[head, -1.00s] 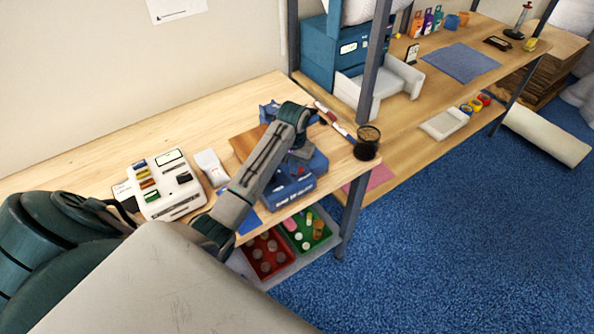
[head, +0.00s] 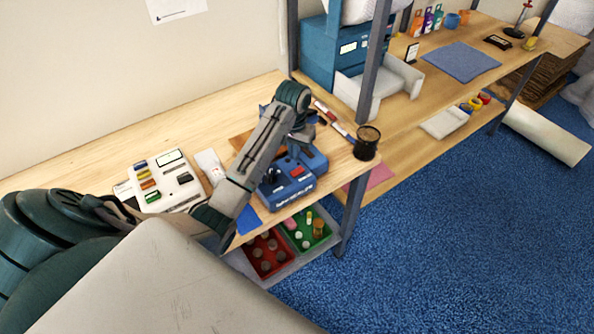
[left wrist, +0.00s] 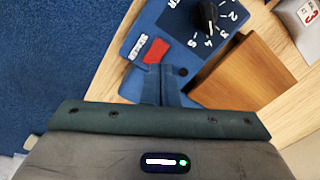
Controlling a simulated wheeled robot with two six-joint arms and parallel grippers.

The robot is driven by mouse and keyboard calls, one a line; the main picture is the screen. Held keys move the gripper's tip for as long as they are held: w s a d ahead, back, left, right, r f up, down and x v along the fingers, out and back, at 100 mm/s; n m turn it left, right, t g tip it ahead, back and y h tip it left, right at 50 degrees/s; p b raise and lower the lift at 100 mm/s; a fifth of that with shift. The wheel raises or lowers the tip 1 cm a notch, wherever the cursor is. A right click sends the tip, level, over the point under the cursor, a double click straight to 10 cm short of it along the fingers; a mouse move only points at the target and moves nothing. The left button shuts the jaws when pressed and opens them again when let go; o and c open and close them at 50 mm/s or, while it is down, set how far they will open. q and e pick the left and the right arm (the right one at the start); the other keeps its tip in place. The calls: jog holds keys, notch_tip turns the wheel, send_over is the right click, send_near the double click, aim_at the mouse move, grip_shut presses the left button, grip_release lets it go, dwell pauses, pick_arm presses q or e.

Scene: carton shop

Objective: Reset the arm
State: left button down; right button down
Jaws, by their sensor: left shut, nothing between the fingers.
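My left arm comes in from the left in the head view, rises to a bent joint above the bench and comes down to my left gripper (head: 299,150), which is over the blue device (head: 293,192). In the left wrist view the blue fingers (left wrist: 163,72) are together and empty, just below a red switch (left wrist: 156,50) on the blue device (left wrist: 140,25). I cannot tell whether they touch it. A black dial (left wrist: 206,14) with numbers is beside the switch. My right gripper is in neither view.
A brown wooden block (left wrist: 240,75) lies beside the device. A white machine (head: 165,180) with coloured labels stands left on the bench. A dark mesh cup (head: 367,143) stands at the bench's right end. Red (head: 266,254) and green (head: 306,230) bins sit below. Blue carpet is clear at right.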

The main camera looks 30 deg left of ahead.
pick_arm(q)
jog(key=shift+r, duration=0.1)
dwell(0.4)
jog(key=s+d+f+m, duration=0.1)
jog(key=s+d+f, duration=0.4)
jog(key=s, duration=0.4)
jog(key=s+d+r+m+t, duration=0.1)
jog(key=s+d+t, duration=0.1)
jog(key=s, duration=1)
jog(key=s+d+r+m+t, duration=0.1)
jog(key=s+d+t, duration=0.15)
jog(key=s, duration=0.95)
notch_tip(320, 180, down, 37)
jog(key=w+a+g+y+b, duration=0.1)
jog(key=a+g+b, duration=0.15)
jog(key=b, duration=0.55)
jog(key=s+f+b, duration=0.2)
jog(key=s+f, duration=0.4)
jog(key=f, duration=0.3)
jog(key=s+a+f+b, duration=0.1)
jog(key=s+f+b, duration=0.1)
jog(key=s+f, duration=0.4)
jog(key=s+f+n+b, duration=0.1)
jog(key=s+f+b, duration=0.1)
jog(key=s+f, duration=0.5)
notch_tip(320, 180, down, 6)
jog(key=shift+a+r+g+b, duration=0.1)
jog(key=shift+a+g+b, duration=0.2)
jog(key=shift+g, duration=0.1)
